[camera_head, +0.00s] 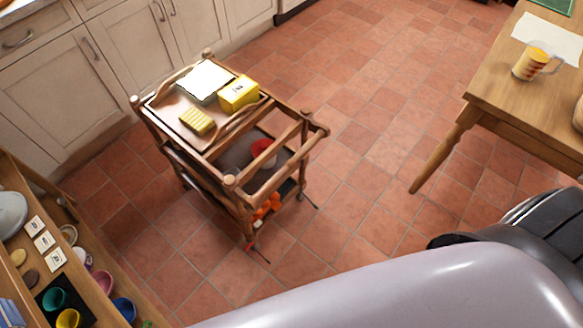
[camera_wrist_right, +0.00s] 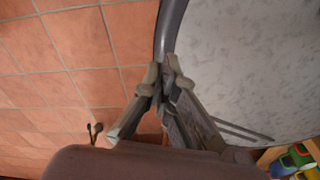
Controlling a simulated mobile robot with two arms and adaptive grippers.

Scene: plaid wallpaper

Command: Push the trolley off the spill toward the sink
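The wooden trolley (camera_head: 232,182) stands on the tiled floor left of centre in the head view. Its top tray holds a white pad, a yellow box and a yellow sponge-like block; red and orange items sit lower down. The floor just left of it looks darker; I cannot tell spill from shadow. No sink shows. My right gripper (camera_wrist_right: 164,72) shows in the right wrist view, its fingertips together beside a grey curved rim (camera_wrist_right: 172,22). I see nothing clearly gripped. The trolley is not in that view. My left gripper is in neither view.
Pale cabinets (camera_head: 62,83) line the back left. A shelf (camera_head: 92,258) with cups and cards fills the lower left. A wooden table (camera_head: 505,88) with a mug (camera_head: 531,63) stands right. Floor between trolley and table is clear. A grey marbled surface (camera_wrist_right: 245,60) adjoins the rim.

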